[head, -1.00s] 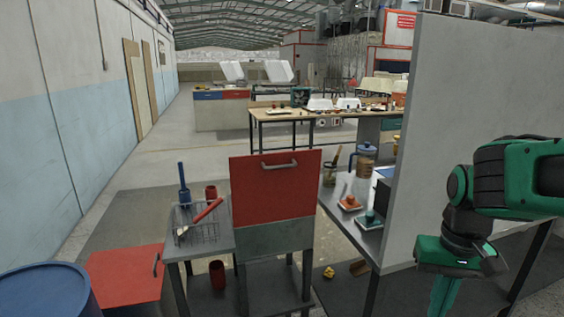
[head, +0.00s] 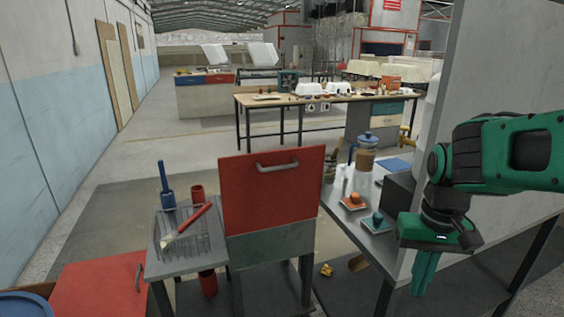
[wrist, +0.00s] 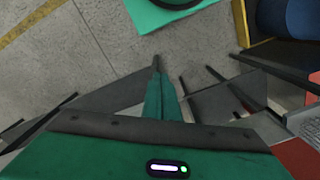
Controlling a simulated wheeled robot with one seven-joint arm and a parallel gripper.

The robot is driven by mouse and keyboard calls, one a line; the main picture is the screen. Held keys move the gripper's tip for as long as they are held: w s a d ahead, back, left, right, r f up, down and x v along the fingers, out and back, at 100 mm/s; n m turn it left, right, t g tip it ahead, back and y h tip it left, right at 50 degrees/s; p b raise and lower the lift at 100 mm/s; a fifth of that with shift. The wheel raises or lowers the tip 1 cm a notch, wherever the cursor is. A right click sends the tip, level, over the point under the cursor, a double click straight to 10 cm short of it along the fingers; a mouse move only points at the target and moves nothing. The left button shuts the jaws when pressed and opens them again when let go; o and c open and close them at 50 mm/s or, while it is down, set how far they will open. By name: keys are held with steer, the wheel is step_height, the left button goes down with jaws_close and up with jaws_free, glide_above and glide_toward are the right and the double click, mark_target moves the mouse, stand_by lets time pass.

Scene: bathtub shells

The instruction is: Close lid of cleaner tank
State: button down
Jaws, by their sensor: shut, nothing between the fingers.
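The cleaner tank (head: 275,242) is a grey-green box on legs in the middle of the head view. Its red lid (head: 268,190) stands raised and upright, with a grey handle (head: 277,166) near its top edge. My gripper (head: 424,288) is at the right of the head view, pointing down, apart from the lid and to its right. Its green fingers are together and empty, as the wrist view (wrist: 158,70) also shows. The wrist view shows floor below the fingertips. The tank's inside is hidden behind the raised lid.
A side stand with a wire basket (head: 185,240) and brush adjoins the tank's left. Another red panel with a handle (head: 100,288) lies lower left, near a blue drum (head: 22,305).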

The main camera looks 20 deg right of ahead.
mark_target(284, 161)
steer(key=w+a+r+n+t, duration=0.25)
steer(key=w+a+n, duration=0.25)
steer(key=w, duration=0.4)
steer(key=w+a+r+n+t, duration=0.2)
steer(key=w+a+r+n, duration=0.2)
steer(key=w+a, duration=0.3)
steer(key=w+a+r+n, duration=0.3)
steer(key=w+r+n, duration=0.1)
steer(key=r+n, duration=0.5)
steer(key=w+a+r+n, duration=0.35)
steer(key=r+n, duration=0.25)
steer(key=r, duration=0.4)
steer(key=shift+g, duration=0.25)
steer(key=shift+w+d+f, duration=0.2)
steer(key=shift+w+f, duration=1)
steer(key=shift+f, duration=0.4)
steer(key=shift+w+d+f, duration=0.15)
steer(key=shift+w+f, duration=1)
steer(key=shift+f, duration=0.5)
steer(key=shift+w+d+f, duration=0.2)
steer(key=shift+w+f, duration=1)
steer(key=shift+f, duration=0.4)
steer(key=shift+w, duration=0.1)
